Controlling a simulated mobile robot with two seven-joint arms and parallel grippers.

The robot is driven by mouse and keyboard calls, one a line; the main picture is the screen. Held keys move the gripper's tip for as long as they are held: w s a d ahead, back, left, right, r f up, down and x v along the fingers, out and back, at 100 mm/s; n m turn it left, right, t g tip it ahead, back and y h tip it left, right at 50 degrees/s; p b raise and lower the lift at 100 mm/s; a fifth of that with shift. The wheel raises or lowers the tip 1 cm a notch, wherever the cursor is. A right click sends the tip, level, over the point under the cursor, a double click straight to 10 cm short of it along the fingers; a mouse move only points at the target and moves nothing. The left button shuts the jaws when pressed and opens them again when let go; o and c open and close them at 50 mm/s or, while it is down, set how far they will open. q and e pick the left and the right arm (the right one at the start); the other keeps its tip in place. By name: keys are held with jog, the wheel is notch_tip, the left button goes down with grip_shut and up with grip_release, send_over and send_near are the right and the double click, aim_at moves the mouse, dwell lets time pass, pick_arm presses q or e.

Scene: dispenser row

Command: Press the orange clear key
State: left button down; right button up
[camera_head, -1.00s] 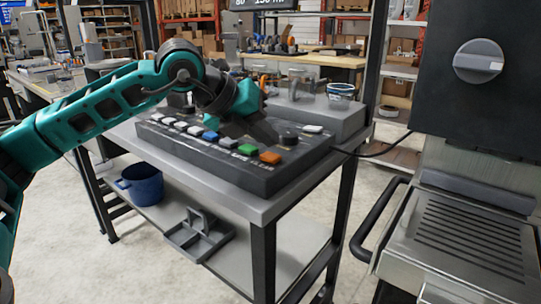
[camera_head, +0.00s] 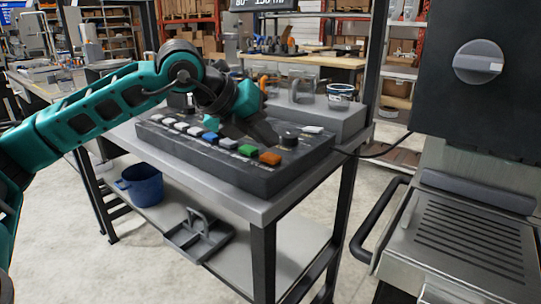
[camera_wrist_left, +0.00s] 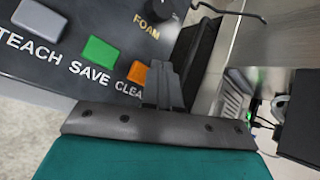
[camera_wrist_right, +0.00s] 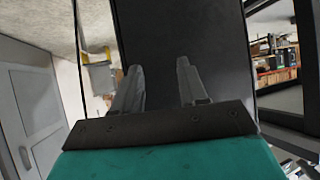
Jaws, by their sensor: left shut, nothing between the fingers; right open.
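The orange clear key (camera_head: 270,158) sits at the near right end of the black key panel (camera_head: 240,184), right of the green save key (camera_head: 247,150). In the left wrist view the orange key (camera_wrist_left: 137,72) lies just left of my left fingertips, which partly cover its label. My left gripper (camera_head: 272,141) is shut and empty, pointing down over the panel near the black knob (camera_head: 289,138). It also shows in the left wrist view (camera_wrist_left: 160,68). I cannot tell its exact height above the panel. My right gripper (camera_wrist_right: 159,68) is open and empty before a dark surface.
More keys, white, blue and grey, line the panel to the left. A grey raised block (camera_head: 318,115) with cups stands behind the panel. A steel machine with a black handle (camera_head: 378,222) stands at right. A blue bucket (camera_head: 143,186) sits on the lower shelf.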

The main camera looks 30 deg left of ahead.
aim_at(265, 157)
dwell(0.5)
pick_arm(q)
jog(key=shift+f+b, duration=0.4)
jog(key=shift+b, duration=0.1)
jog(key=shift+f+b, duration=0.55)
dwell(0.4)
jog(key=shift+r, duration=0.1)
jog(key=shift+r+p, duration=0.7)
jog(key=shift+r, duration=0.15)
notch_tip(265, 157, up, 5)
jog(key=p, duration=0.4)
dwell(0.4)
